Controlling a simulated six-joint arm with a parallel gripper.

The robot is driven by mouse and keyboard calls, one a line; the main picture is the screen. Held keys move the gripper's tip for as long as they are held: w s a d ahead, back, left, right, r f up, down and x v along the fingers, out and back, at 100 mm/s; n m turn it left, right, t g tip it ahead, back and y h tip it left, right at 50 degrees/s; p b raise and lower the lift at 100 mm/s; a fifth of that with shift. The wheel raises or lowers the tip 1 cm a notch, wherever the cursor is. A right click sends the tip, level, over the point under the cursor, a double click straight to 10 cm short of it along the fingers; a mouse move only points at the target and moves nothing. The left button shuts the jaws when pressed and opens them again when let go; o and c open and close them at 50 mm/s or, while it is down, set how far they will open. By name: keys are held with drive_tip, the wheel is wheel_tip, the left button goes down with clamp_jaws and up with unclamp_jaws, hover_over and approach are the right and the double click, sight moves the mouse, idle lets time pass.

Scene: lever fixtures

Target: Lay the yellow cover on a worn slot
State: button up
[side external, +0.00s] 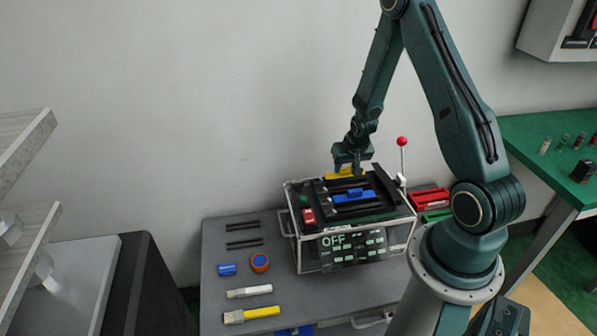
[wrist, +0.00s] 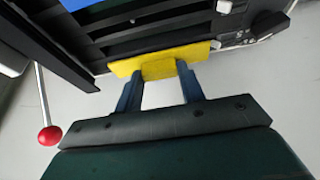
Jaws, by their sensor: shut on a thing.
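My gripper (side external: 354,168) is above the back part of the clear-walled box fixture (side external: 308,255). It is shut on the yellow cover (side external: 338,174), a flat bar. In the wrist view the yellow cover (wrist: 160,62) lies between the two blue fingertips, along the edge of the black slotted top (wrist: 140,28). I cannot tell whether the cover touches the slots. A blue piece (side external: 353,196) lies across the black slotted top in the side view. Slot wear is too small to make out.
A red-knobbed lever (side external: 402,142) stands at the fixture's back right. A display on its front reads OFF (side external: 333,239).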

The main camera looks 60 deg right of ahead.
drive_tip(key=shift+f, duration=0.45)
drive_tip(key=o, duration=1)
drive_tip(key=shift+r, duration=0.1)
drive_tip(key=v, duration=1.3)
drive_tip(key=shift+r, duration=0.3)
drive_tip(key=shift+s+a, duration=0.15)
